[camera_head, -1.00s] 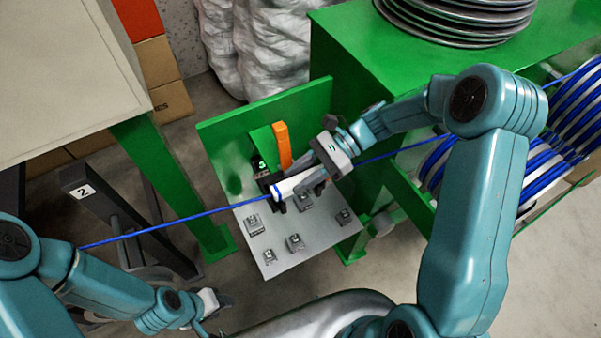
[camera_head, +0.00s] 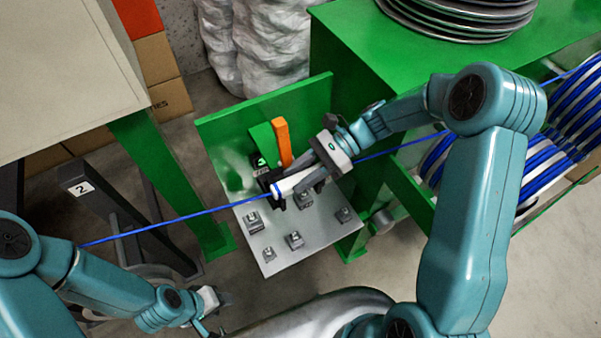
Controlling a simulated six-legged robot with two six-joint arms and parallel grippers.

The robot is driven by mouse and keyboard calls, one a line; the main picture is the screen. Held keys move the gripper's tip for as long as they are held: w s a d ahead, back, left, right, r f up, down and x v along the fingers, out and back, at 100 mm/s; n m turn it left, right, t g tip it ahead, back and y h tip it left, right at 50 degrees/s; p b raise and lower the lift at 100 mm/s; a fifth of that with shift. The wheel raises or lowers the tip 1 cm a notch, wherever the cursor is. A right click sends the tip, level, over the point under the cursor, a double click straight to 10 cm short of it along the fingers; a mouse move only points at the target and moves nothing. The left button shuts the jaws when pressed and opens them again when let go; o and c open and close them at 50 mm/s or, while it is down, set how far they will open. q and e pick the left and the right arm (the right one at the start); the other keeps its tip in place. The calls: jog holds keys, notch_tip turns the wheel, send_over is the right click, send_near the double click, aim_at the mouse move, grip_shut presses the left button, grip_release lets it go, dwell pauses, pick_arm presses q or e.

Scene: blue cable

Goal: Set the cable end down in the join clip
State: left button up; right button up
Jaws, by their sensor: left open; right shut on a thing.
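The blue cable (camera_head: 180,220) runs taut from the lower left to the plate, and on behind my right gripper to the upper right. My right gripper (camera_head: 298,185) is shut on the cable's white end piece, over the back of the grey plate, beside a black clip (camera_head: 263,178) with an orange lever (camera_head: 282,142). The fingers partly hide the clip, so I cannot tell whether the end piece touches it or sits in it. My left gripper (camera_head: 212,318) is open and empty at the lower left, away from the cable.
The grey plate (camera_head: 275,262) carries several small metal clips (camera_head: 294,240) and has a green panel (camera_head: 215,140) behind it. A green bench (camera_head: 345,60) with stacked discs stands right. A dark post marked 2 (camera_head: 82,190) stands left. Blue cable coils (camera_head: 570,125) lie far right.

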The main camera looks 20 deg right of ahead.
jog(key=shift+s+f, duration=0.1)
jog(key=shift+f, duration=0.1)
jog(key=o, duration=1.1)
jog(key=shift+s, duration=0.1)
jog(key=shift+r, duration=0.5)
notch_tip(320, 180, up, 20)
jog(key=shift+f+b, duration=0.25)
jog(key=shift+b, duration=0.5)
